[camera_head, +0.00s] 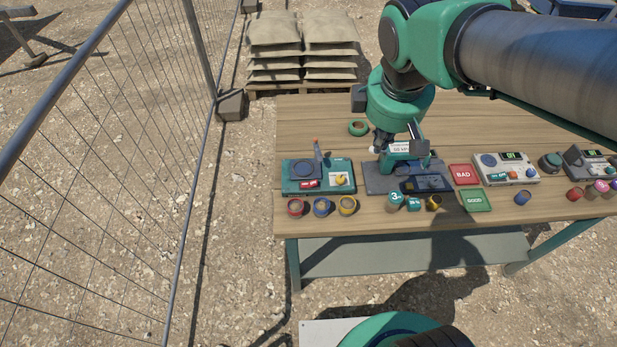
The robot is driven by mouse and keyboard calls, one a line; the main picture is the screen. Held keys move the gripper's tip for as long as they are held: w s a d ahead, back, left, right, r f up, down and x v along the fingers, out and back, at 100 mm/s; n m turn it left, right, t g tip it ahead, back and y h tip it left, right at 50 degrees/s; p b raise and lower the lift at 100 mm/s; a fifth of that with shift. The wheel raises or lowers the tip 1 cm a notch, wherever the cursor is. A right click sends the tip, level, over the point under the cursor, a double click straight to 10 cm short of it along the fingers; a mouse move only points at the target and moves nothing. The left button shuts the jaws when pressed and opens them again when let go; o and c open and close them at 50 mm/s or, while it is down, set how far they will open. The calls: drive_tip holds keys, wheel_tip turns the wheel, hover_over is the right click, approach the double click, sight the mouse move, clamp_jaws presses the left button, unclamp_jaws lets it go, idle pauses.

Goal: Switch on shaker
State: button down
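Several small devices stand on the wooden table, and I cannot tell for sure which is the shaker. My gripper (386,142) points down over the middle of the table, right of the teal device. Its fingers are small and partly hidden by the arm, so its opening does not show clearly.
A dark base plate (376,180) with a sign lies beneath my gripper. Coloured rings and cups line the front edge. Red BAD (464,174) and green GOOD (475,200) mats lie centre-right. Another device (591,163) is far right. Sandbags (302,45) and a wire fence stand beyond the table.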

drive_tip(key=w+a+f+n+g, duration=0.1)
drive_tip(key=w+a+f+n, duration=0.3)
drive_tip(key=w+n, duration=0.2)
drive_tip(key=n+g+h, duration=0.2)
drive_tip(key=n+h, duration=0.2)
drive_tip(key=n, duration=1.5)
hover_over(312, 183)
drive_tip(key=a, duration=0.7)
wheel_tip(312, 183, down, 19)
drive_tip(key=shift+a+p, duration=0.15)
drive_tip(key=shift+p, duration=0.2)
drive_tip(key=shift+f, duration=0.15)
drive_tip(key=b+x, duration=0.1)
drive_tip(key=x, duration=0.6)
drive_tip(key=b+x, duration=0.2)
drive_tip(key=x, duration=0.4)
drive_tip(key=shift+d+f, duration=0.25)
drive_tip(key=shift+d, duration=0.15)
